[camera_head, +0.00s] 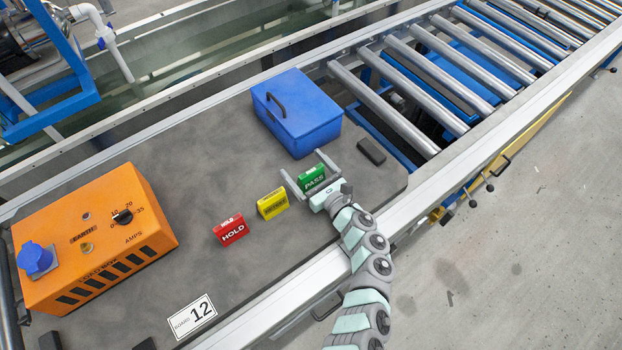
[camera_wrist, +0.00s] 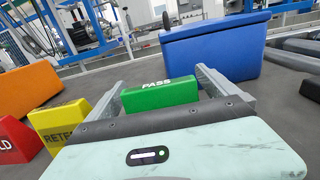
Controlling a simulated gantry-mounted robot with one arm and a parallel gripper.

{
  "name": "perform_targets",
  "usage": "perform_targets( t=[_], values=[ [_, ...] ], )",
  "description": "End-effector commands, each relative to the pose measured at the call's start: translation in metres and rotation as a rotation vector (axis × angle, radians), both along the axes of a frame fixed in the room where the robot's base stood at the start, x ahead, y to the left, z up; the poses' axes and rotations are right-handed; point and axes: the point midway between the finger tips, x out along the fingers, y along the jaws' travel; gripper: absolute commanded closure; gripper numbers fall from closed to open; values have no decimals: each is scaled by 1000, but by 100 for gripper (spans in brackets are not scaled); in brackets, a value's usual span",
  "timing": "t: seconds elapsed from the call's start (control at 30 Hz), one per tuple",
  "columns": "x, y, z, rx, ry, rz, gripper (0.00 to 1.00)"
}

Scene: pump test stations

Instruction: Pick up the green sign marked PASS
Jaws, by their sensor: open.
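The green PASS sign (camera_head: 311,179) stands upright on the dark grey mat, to the right of the yellow sign in the head view. My gripper (camera_head: 306,173) is open, with one finger on each side of the green sign. In the wrist view the green sign (camera_wrist: 159,94) shows between the two fingers of my gripper (camera_wrist: 159,80), with its top edge lettered PASS. I cannot tell whether either finger touches it. Its lower part is hidden behind the gripper body in the wrist view.
A yellow sign (camera_head: 272,204) and a red HOLD sign (camera_head: 230,231) stand to the left. A blue box (camera_head: 305,118) stands just behind. A small black block (camera_head: 371,151) lies to the right. An orange load box (camera_head: 95,240) is at far left. Mat (camera_head: 200,150) behind the signs is clear.

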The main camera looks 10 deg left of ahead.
Motion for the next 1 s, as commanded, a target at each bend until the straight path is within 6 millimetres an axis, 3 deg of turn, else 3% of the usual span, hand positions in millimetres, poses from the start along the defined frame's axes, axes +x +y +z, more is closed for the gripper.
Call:
perform_targets(
  t=[0.2,1.0],
  values=[
    [0,0,0,-1,1,-1,3],
    [0,-1,0,-1,1,-1,69]
  ],
)
